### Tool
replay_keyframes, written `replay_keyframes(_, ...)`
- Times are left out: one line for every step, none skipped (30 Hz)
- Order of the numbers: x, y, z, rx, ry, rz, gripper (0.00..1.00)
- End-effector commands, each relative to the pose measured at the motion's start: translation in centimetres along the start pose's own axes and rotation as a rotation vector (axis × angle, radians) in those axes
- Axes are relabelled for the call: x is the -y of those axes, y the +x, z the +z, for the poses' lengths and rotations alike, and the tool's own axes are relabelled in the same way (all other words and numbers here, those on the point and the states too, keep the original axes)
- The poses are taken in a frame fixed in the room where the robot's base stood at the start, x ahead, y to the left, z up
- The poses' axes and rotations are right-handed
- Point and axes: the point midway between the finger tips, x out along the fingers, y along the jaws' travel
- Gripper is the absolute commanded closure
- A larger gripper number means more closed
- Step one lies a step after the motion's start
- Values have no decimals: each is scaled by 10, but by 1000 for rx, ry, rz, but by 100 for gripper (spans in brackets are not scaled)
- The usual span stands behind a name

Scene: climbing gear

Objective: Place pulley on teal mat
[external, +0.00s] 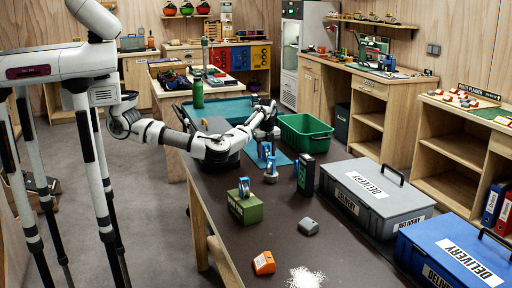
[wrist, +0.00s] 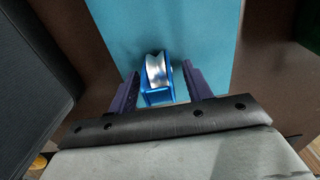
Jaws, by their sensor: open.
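A blue pulley with a silver grooved wheel (wrist: 156,72) stands between the two open fingers of my gripper (wrist: 160,88) in the wrist view. The fingers are on either side of it, with a visible gap at least on the right. Behind and beneath it in that view is the teal mat (wrist: 200,35); the pulley's lower end is hidden by my gripper. In the external view, my gripper (external: 265,135) is low over the small blue-teal mat (external: 282,158), with blue parts visible just below it. Another blue pulley (external: 271,174) is nearer the camera.
A blue pulley-like device (external: 244,187) is on a green box (external: 245,208). A green crate (external: 305,131) stands behind the mat, a dark upright device (external: 306,174) and grey delivery case (external: 375,195) to its right. The front table has an orange block (external: 264,263) and white powder (external: 305,278).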

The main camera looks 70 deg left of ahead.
Motion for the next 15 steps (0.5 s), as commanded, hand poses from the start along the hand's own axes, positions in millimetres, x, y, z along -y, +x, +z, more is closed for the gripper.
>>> replay_keyframes(0,0,0,0,0,0,50)
replay_keyframes(0,-1,0,0,0,0,50)
replay_keyframes(0,-2,0,-1,0,-1,50)
replay_keyframes(0,-3,0,-1,0,-1,50)
replay_keyframes(0,-4,0,0,0,-1,50)
replay_keyframes(0,-9,0,1,0,-1,50)
replay_keyframes(0,-14,1,1,0,-1,50)
replay_keyframes(0,-19,1,2,0,-2,50)
replay_keyframes(0,-26,1,2,-1,-2,50)
replay_keyframes(0,-33,1,2,-1,-2,50)
replay_keyframes(0,-40,1,2,-1,-3,50)
replay_keyframes(0,-49,1,1,-1,-2,50)
replay_keyframes(0,-56,1,2,-1,-3,50)
replay_keyframes(0,-63,1,1,-2,-3,50)
replay_keyframes(0,-72,1,1,-2,-2,50)
